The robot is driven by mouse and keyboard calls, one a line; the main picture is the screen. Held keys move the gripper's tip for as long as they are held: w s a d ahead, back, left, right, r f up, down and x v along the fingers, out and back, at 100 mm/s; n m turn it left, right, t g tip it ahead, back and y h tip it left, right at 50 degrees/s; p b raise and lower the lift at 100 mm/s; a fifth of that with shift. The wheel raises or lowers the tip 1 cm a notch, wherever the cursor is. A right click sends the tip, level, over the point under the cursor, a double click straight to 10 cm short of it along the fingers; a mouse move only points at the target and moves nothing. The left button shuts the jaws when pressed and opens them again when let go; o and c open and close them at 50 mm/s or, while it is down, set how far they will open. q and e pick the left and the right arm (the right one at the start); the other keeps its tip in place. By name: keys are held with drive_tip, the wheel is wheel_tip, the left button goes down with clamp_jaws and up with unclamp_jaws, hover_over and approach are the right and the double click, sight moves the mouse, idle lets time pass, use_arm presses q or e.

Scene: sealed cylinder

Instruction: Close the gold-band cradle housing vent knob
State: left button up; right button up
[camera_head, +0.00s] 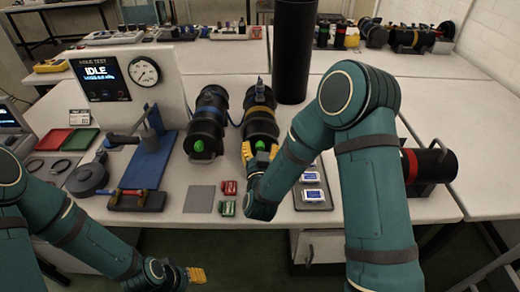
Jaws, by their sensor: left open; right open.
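The gold-band cylinder (259,109) lies in its cradle on the table, a black housing with a gold band around its middle. Its near end, at the vent knob, is mostly hidden behind my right gripper (262,152); a bit of green shows there. My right gripper has yellow fingers and is at that near end; I cannot tell whether it touches the knob. It is open. My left gripper (197,275), also with yellow fingers, is low in front of the table's front edge, away from the cylinders, open and empty.
A blue-band cylinder (208,118) lies left of the gold-band one, and a red-band cylinder (430,164) lies at right. A tall black column (294,50) stands behind. A test panel (120,80) and blue stand (150,160) are at left. Small red and green blocks (229,188) lie near the front edge.

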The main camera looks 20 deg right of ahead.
clamp_jaws()
drive_tip(key=shift+m, duration=0.8)
drive_tip(key=shift+f, duration=0.1)
unclamp_jaws()
drive_tip(key=shift+s+a, duration=0.1)
drive_tip(key=shift+s, duration=0.05)
drive_tip(key=v, duration=0.7)
drive_tip(key=shift+s, duration=0.2)
